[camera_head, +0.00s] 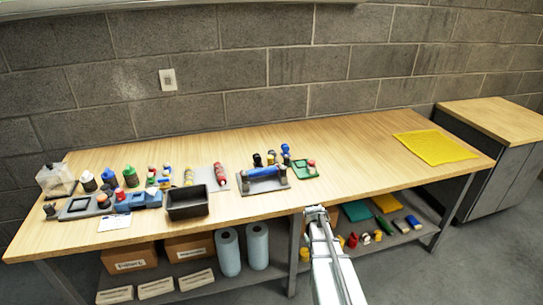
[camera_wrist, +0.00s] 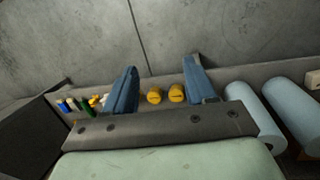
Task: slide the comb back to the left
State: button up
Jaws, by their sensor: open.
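I cannot make out a comb for certain. A long blue bar (camera_head: 265,173) lies on a grey tray (camera_head: 264,188) near the middle of the bench, and it may be the comb or part of a comb holder. My gripper (camera_head: 316,211) is at the front edge of the bench, to the right of and nearer than that tray. In the wrist view its two blue fingers (camera_wrist: 160,85) stand wide apart with nothing gripped between them. The bar and tray are not in the wrist view.
A black bin (camera_head: 188,210), bottles and blocks crowd the bench's left half. The lower shelf holds blue rolls (camera_head: 229,251) and boxes; yellow cylinders (camera_wrist: 154,96) show between my fingers.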

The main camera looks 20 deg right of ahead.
jog(key=w+d+r+t+h, duration=0.1)
jog(key=w+d+r, duration=0.5)
jog(key=r, duration=0.4)
jog(key=w+d+r+t+h, duration=0.1)
jog(key=w+d+r, duration=0.2)
jog(key=d+r, duration=0.6)
jog(key=n+t+y, duration=0.3)
jog(key=n+y, duration=0.4)
jog(key=n, duration=0.3)
send_near(270, 157)
jog(key=x, duration=0.8)
jog(key=shift+w+f, duration=0.1)
jog(key=shift+f, duration=0.15)
grip_shut()
